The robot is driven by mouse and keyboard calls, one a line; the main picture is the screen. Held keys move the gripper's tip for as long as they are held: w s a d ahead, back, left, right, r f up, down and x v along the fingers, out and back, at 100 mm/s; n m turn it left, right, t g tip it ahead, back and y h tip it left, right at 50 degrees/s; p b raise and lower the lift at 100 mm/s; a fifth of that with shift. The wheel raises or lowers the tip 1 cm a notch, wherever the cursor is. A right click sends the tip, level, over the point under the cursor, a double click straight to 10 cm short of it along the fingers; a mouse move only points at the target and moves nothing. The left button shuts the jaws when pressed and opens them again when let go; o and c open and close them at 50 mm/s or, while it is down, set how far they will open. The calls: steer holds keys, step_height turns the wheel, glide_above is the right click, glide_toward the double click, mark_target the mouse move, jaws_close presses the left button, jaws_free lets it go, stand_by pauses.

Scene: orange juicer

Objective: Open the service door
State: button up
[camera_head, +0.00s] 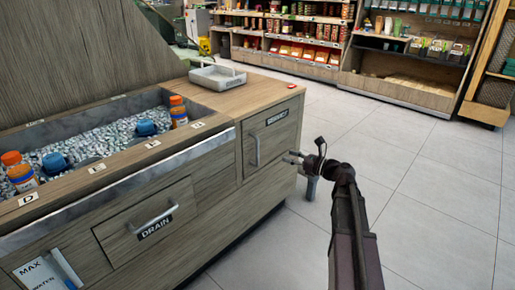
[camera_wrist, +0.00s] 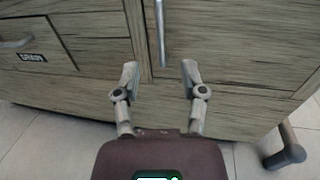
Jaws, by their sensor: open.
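The service door (camera_head: 280,140) is a wood-grain panel at the right end of the counter front, with a dark label near its top. It looks shut. Its upright metal handle (camera_head: 254,148) is on its left side. In the wrist view the handle (camera_wrist: 160,30) hangs at top centre. My gripper (camera_head: 294,157) is in front of the door, to the right of the handle in the head view. In the wrist view my gripper (camera_wrist: 160,70) is open and empty, its fingertips either side of the handle's lower end. I see no contact.
A drawer labelled DRAIN (camera_head: 150,215) with its own handle is left of the door. Above are an ice bin (camera_head: 105,140) holding bottles and blue items, and a grey tray (camera_head: 217,78). Stocked shelves (camera_head: 290,40) stand behind. The tiled floor (camera_head: 420,200) at right is clear.

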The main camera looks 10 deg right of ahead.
steer(key=shift+w+a, duration=0.1)
glide_above(257, 163)
steer(key=shift+w, duration=0.4)
stand_by(0.6)
jaws_close()
